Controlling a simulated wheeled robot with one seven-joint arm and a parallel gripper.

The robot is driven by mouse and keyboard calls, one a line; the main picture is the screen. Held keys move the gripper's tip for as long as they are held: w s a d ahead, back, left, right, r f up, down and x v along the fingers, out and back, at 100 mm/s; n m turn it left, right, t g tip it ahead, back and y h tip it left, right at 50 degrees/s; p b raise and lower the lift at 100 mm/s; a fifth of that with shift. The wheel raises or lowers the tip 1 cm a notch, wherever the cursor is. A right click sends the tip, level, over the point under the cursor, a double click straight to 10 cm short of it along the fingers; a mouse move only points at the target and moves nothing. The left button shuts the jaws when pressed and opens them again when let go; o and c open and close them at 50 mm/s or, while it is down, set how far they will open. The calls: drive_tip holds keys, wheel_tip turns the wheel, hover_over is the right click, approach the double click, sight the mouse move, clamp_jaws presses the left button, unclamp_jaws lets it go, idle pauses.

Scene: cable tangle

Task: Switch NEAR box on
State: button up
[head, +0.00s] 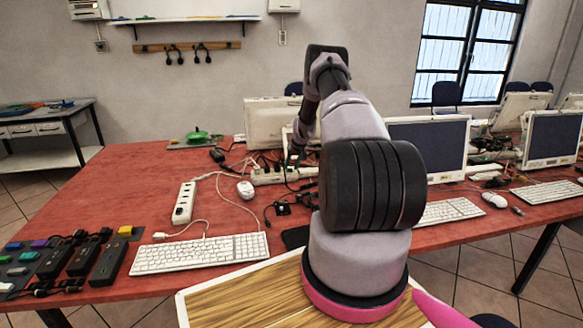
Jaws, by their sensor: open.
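A white power strip box (183,203) lies on the red table left of centre, nearer to me, with a cable running from it. A second white power strip (268,176) lies farther back with dark plugs and cables at it. No label shows which one is called NEAR; the left one is closer to me. Switch positions are too small to tell. My gripper (294,158) is open and points down over the right part of the farther strip, behind my arm. Contact with the strip cannot be told. My arm hides part of the table to the right.
A white keyboard (200,253) and a mouse (245,190) lie close to the nearer box. Dark power strips (82,258) with plugs fill the left front corner. Monitors (428,147) stand at the right and back. The red table's left rear is mostly clear.

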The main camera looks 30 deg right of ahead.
drive_tip(key=v, duration=1)
drive_tip(key=s+a+r, duration=0.4)
drive_tip(key=a+r, duration=0.2)
drive_tip(key=r, duration=0.5)
drive_tip(key=s+a+r+t, duration=0.1)
drive_tip(key=s+a+r, duration=0.4)
drive_tip(key=r, duration=0.5)
drive_tip(key=s+a+r, duration=0.3)
drive_tip(key=a+r, duration=0.4)
drive_tip(key=r, duration=0.4)
drive_tip(key=s+a+r, duration=0.3)
drive_tip(key=s, duration=0.4)
drive_tip(key=s+a+r, duration=0.3)
drive_tip(key=s+a, duration=0.1)
drive_tip(key=s, duration=0.4)
drive_tip(key=s+a+r, duration=0.3)
drive_tip(key=s, duration=0.4)
drive_tip(key=s+a+f+t+y, duration=0.1)
drive_tip(key=s+a, duration=0.2)
drive_tip(key=s, duration=0.8)
drive_tip(key=shift+m, duration=0.3)
drive_tip(key=shift+f, duration=0.1)
